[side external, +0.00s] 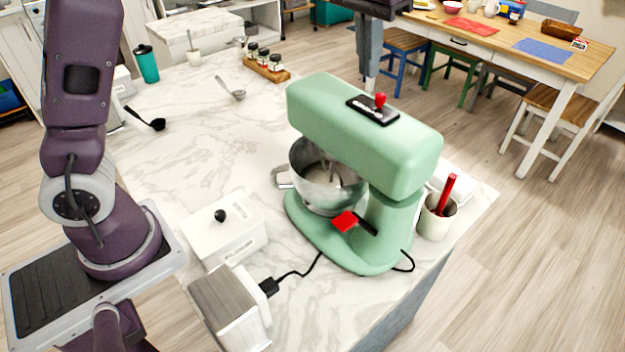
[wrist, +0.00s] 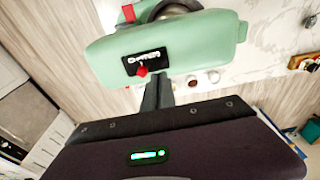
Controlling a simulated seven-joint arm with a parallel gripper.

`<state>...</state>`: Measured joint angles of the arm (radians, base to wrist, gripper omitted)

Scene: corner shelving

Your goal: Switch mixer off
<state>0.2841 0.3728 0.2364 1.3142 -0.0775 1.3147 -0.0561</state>
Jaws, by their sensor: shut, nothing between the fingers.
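The mint-green stand mixer (side external: 365,140) stands on the marble counter with its head lowered over a steel bowl (side external: 318,180). On top of its head is a black plate (side external: 364,109) with a red knob (side external: 380,100). A red lever (side external: 345,221) sits in a black slot on the mixer's side. My gripper (side external: 370,78) is shut and empty, pointing down beyond the mixer head. In the wrist view, the mixer head (wrist: 200,48) lies ahead, and my gripper (wrist: 159,80) appears just right of the red knob (wrist: 142,71). Contact with it cannot be told.
A flour box (side external: 225,228) and a toaster-like appliance (side external: 228,310) stand at the counter's front. A utensil cup (side external: 438,215) is right of the mixer. A spice rack (side external: 266,68) and ladle (side external: 232,90) lie behind. The counter left of the bowl is mostly clear.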

